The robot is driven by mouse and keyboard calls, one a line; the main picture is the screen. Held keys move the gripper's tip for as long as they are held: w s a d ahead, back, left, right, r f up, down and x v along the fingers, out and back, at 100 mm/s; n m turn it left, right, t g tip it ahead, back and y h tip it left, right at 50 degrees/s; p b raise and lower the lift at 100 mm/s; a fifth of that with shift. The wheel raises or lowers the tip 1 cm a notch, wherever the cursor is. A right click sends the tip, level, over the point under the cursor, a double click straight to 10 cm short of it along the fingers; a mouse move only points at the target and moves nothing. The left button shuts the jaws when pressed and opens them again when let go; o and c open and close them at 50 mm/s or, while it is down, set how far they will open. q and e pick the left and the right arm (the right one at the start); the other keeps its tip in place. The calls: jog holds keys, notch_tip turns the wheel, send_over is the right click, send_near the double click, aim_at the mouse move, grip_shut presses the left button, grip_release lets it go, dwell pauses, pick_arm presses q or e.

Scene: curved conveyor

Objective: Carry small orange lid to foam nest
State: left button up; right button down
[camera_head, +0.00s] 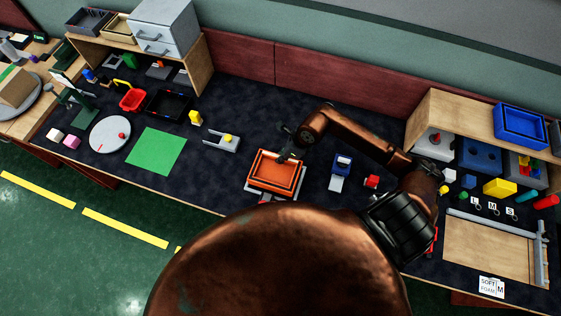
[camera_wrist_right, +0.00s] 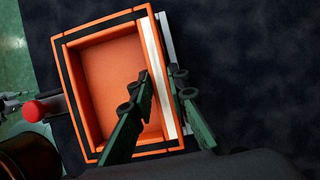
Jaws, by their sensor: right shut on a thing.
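An orange, shallow, open-topped piece with dark trim (camera_head: 262,182), which I take for the small orange lid, sits near the middle of the table. It also shows in the wrist view (camera_wrist_right: 108,80). My right gripper (camera_head: 290,157) is at its upper right edge in the head view. In the wrist view my right gripper (camera_wrist_right: 163,82) has one finger inside the piece and one outside, shut on its right wall. Whether it is lifted clear of the grey support below I cannot tell. A "SOFT FOAM M" card (camera_head: 490,287) lies at the lower right; I cannot surely identify the foam nest. My left gripper is not in view.
A wooden shelf (camera_head: 428,108) with a blue bin (camera_head: 520,125) stands at the right. A tan panel with grey rails (camera_head: 490,250) lies in front of it. A green mat (camera_head: 156,151) and a round grey plate (camera_head: 110,133) lie at the left. Dark table is bare behind the orange piece.

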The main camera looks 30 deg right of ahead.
jog(key=shift+w+f, duration=0.1)
jog(key=shift+f, duration=0.8)
notch_tip(320, 180, down, 3)
jog(key=shift+r, duration=0.2)
jog(key=c, duration=2.2)
grip_release()
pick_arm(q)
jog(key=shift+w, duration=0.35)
pick_arm(e)
jog(key=o, duration=0.4)
jog(key=shift+c, duration=0.2)
